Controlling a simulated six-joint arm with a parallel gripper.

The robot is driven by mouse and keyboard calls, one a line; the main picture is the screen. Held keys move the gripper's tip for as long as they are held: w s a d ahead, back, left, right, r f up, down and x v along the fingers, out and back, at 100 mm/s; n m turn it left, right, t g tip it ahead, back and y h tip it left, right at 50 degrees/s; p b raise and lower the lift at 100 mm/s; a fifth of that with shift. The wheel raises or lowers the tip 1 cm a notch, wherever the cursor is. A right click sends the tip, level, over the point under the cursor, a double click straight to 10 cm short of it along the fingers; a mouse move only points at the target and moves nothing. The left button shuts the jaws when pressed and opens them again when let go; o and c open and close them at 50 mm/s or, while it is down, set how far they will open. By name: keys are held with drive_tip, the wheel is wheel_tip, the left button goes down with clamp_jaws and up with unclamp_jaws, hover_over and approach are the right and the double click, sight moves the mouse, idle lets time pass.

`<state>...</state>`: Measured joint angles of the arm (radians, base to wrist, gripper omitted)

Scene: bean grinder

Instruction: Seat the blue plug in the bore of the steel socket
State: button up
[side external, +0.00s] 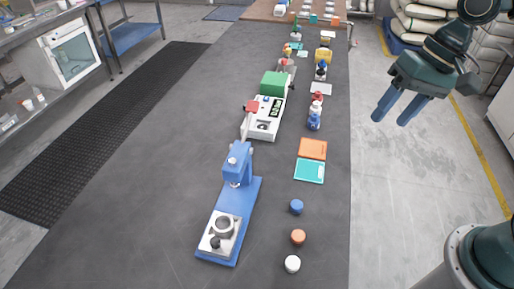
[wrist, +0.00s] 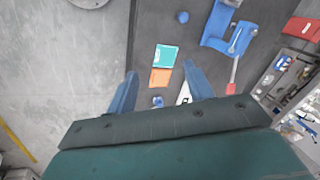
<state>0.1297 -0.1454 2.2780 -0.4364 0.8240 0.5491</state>
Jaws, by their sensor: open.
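The blue plug (side external: 296,206) is a small round piece on the dark table, right of the blue press (side external: 238,190). In the wrist view it is the small blue disc (wrist: 183,17) near the top. The steel socket (side external: 224,226) is a ring on the metal plate at the front of the press base; I cannot make out its bore clearly. My gripper (side external: 390,120) is open and empty, raised high at the right of the side view, well away from plug and socket. Its two blue fingers (wrist: 159,69) stand apart in the wrist view.
An orange plug (side external: 298,237) and a white plug (side external: 292,264) lie in front of the blue one. Orange (side external: 312,149) and teal (side external: 309,171) pads lie behind it. Bottles (side external: 315,115) and a green-topped machine (side external: 268,108) stand farther back. Table between plug and press is clear.

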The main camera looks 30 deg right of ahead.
drive_tip(key=w+a+f+m+g+y, duration=0.2)
drive_tip(key=w+f+m+g+y, duration=0.15)
drive_tip(key=w+f, duration=0.45)
drive_tip(key=m+g+y, duration=0.2)
drive_tip(key=m+y, duration=0.4)
drive_tip(key=m, duration=0.1)
approach(298, 204)
drive_tip(key=v, duration=0.4)
drive_tip(key=shift+s+r, duration=0.1)
drive_tip(key=shift+r, duration=0.35)
drive_tip(key=shift+f+m+y, duration=0.35)
drive_tip(key=shift+f+m, duration=0.1)
drive_tip(key=shift+f, duration=0.25)
drive_tip(key=shift+a, duration=0.1)
drive_tip(key=shift+f+x, duration=0.2)
drive_tip(key=shift+x, duration=6.7)
drive_tip(key=c, duration=1.1)
